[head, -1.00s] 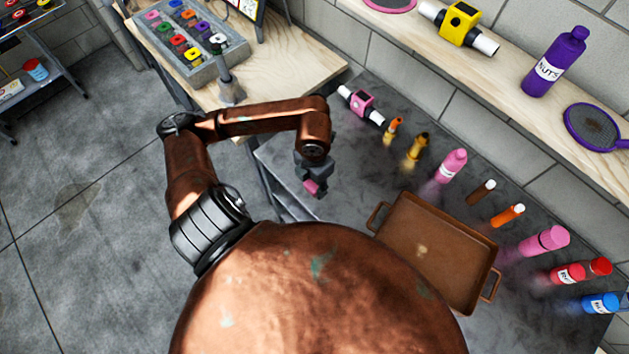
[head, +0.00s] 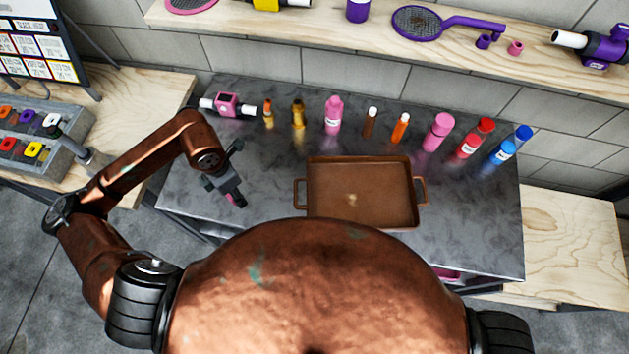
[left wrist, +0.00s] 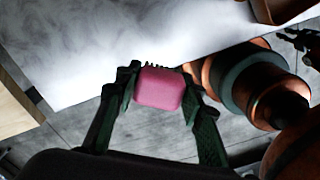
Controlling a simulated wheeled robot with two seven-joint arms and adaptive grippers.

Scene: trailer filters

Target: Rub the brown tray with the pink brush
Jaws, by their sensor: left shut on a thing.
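The brown tray (head: 385,165) lies flat on the dark grey table in the head view, with a handle at each short side and a small pale stain on its floor. My left gripper (head: 234,190) is left of the tray, over the table's front left part. It is shut on the pink brush (left wrist: 160,87), whose pink block with dark bristles shows between the fingers in the left wrist view. The brush is apart from the tray. A dark claw-like shape, possibly my right gripper (left wrist: 298,40), shows small at the right edge of the left wrist view.
Several bottles, including a pink one (head: 333,116) and a blue one (head: 503,152), stand behind the tray. A pink and white device (head: 228,104) lies at the table's back left. A wooden shelf (head: 350,50) runs behind. The table between my left gripper and the tray is clear.

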